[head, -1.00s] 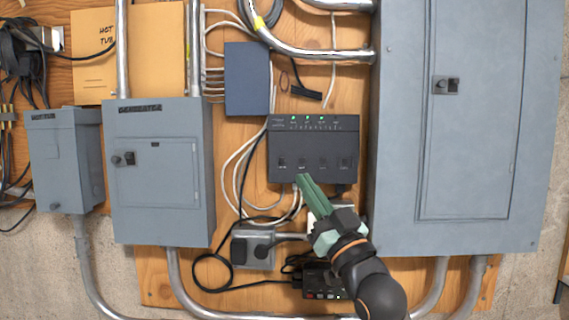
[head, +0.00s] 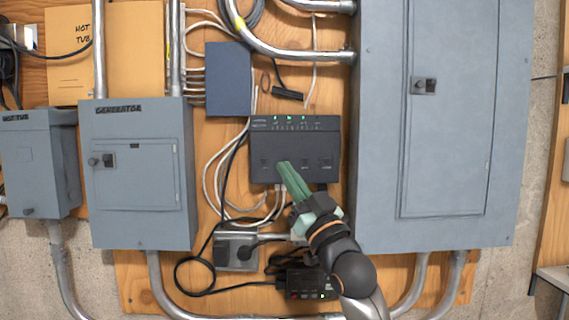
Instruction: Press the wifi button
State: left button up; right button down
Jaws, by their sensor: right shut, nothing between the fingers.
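The black router box (head: 294,148) is fixed to the wooden panel in the middle, with lit green lights along its top and a row of small dark buttons along its lower front. The button labels are too small to read. My right gripper (head: 284,166) is shut and empty, its green fingers pointing up and left. The fingertips overlap the router's lower front, at about the second button from the left, and hide it. I cannot tell whether they touch. My left gripper is not in view.
A large grey cabinet (head: 440,130) stands out to the right. A grey generator box (head: 138,215) and a hot tub box (head: 38,165) are at left. A blue-grey box (head: 228,80), loose cables, an outlet box (head: 237,252) and a small black device (head: 305,283) surround the router.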

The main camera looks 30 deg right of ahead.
jog(key=shift+w+d+p, duration=0.15)
jog(key=shift+w+d, duration=0.5)
jog(key=shift+w, duration=0.35)
jog(key=shift+w+d+p, duration=0.15)
jog(key=shift+w+d, duration=0.45)
jog(key=shift+w, duration=0.4)
jog(key=shift+w+d, duration=0.1)
dwell(0.5)
jog(key=shift+w+d, duration=0.15)
jog(key=shift+w, duration=0.1)
jog(key=shift+w+d+p, duration=0.2)
jog(key=shift+w+p, duration=0.1)
jog(key=shift+p, duration=0.05)
dwell(0.6)
jog(key=shift+a, duration=0.1)
jog(key=shift+s+a, duration=0.35)
jog(key=shift+s, duration=0.3)
jog(key=shift+s+a, duration=0.45)
jog(key=shift+s, duration=0.25)
jog(key=shift+s+a, duration=0.4)
jog(key=shift+s, duration=0.35)
jog(key=shift+s+a, duration=0.45)
jog(key=shift+s, duration=0.25)
